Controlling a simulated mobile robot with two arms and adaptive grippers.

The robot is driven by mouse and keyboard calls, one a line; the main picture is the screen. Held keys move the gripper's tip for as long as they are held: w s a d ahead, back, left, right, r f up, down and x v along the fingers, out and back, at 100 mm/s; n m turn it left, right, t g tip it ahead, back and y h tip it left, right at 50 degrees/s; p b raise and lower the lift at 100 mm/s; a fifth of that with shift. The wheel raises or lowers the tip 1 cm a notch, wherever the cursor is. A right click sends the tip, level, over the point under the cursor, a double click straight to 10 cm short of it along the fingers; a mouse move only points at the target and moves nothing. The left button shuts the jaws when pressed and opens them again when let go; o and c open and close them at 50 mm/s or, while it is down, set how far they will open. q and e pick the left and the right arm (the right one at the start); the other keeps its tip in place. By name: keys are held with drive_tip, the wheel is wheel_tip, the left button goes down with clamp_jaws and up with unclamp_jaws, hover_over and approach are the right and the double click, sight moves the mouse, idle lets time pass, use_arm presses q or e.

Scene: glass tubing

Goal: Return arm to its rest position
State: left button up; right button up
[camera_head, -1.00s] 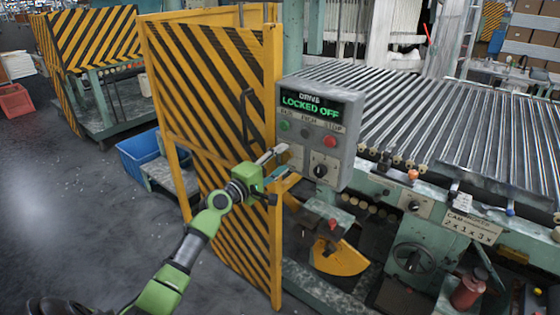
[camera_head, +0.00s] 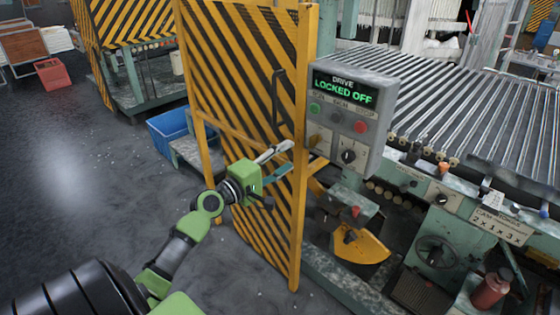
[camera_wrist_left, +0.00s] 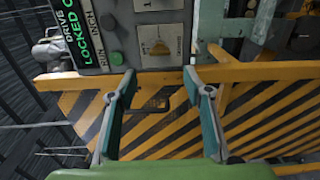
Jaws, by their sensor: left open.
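My left arm comes in from the lower left, and its green left gripper (camera_head: 282,163) is in front of the yellow-and-black striped gate, left of the drive control box (camera_head: 349,108). The gripper is open and empty, its two fingers apart. In the left wrist view the open fingers (camera_wrist_left: 157,80) frame part of the striped gate (camera_wrist_left: 150,135), with the control box (camera_wrist_left: 115,45) beyond at the top. The box's display reads "DRIVE LOCKED OFF" in green. My right gripper is not in view.
The striped gate (camera_head: 245,75) stands upright close beside my gripper. A machine with a bed of metal rollers (camera_head: 460,95) fills the right. A blue bin (camera_head: 170,130) and a red crate (camera_head: 53,75) are on the floor at left. Open grey floor (camera_head: 70,170) lies at left.

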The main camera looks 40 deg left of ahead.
use_arm(q)
drive_tip(key=shift+s+a, duration=0.1)
drive_tip(key=shift+s, duration=0.7)
